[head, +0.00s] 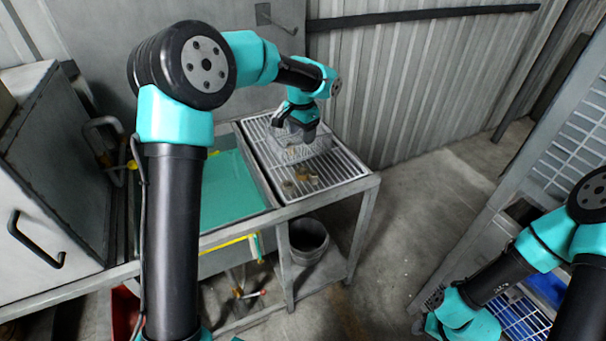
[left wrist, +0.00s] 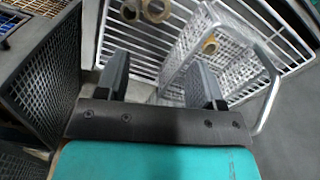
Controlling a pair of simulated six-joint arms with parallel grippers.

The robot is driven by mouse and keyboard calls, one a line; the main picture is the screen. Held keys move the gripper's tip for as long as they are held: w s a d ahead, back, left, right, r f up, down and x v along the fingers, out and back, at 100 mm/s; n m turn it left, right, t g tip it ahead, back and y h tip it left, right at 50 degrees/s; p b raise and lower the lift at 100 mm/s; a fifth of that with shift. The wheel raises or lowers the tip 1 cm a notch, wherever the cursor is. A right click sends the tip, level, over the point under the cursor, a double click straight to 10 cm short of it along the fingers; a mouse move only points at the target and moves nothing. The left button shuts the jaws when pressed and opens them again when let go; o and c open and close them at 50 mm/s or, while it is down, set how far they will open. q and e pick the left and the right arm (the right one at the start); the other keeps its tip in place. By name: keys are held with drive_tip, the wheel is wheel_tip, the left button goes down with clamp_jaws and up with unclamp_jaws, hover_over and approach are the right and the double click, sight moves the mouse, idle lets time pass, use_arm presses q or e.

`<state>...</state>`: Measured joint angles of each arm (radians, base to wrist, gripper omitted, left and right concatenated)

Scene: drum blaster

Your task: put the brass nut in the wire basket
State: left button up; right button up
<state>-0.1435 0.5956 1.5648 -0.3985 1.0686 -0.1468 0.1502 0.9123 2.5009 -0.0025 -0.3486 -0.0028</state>
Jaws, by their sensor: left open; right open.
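The wire basket (head: 318,147) stands on the slatted rack beside the teal basin. In the left wrist view the basket (left wrist: 243,72) shows a mesh floor and a bent metal handle. A small brass ring-shaped piece, which looks like the brass nut (left wrist: 206,48), lies inside it. A brownish spot in the basket (head: 291,151) shows in the head view. My left gripper (head: 298,130) is open above the basket; in the left wrist view its fingers (left wrist: 161,80) are apart with nothing between them. My right gripper's fingers are out of view; only its wrist shows at lower right.
Other brass pieces (head: 303,177) lie on the rack (head: 345,165) in front of the basket; two rings (left wrist: 157,10) show in the wrist view. A teal basin (head: 228,190) is to the left. A dark bucket (head: 309,240) stands below. A shelf frame is at right.

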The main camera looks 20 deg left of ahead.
use_arm(q)
wheel_tip(320, 180, up, 2)
drive_tip(key=m, duration=0.9)
drive_tip(key=shift+s+a, duration=0.1)
hover_over(301, 171)
wheel_tip(301, 171, down, 12)
drive_tip(key=shift+a+f, duration=0.1)
idle(0.3)
drive_tip(key=shift+f, duration=2.6)
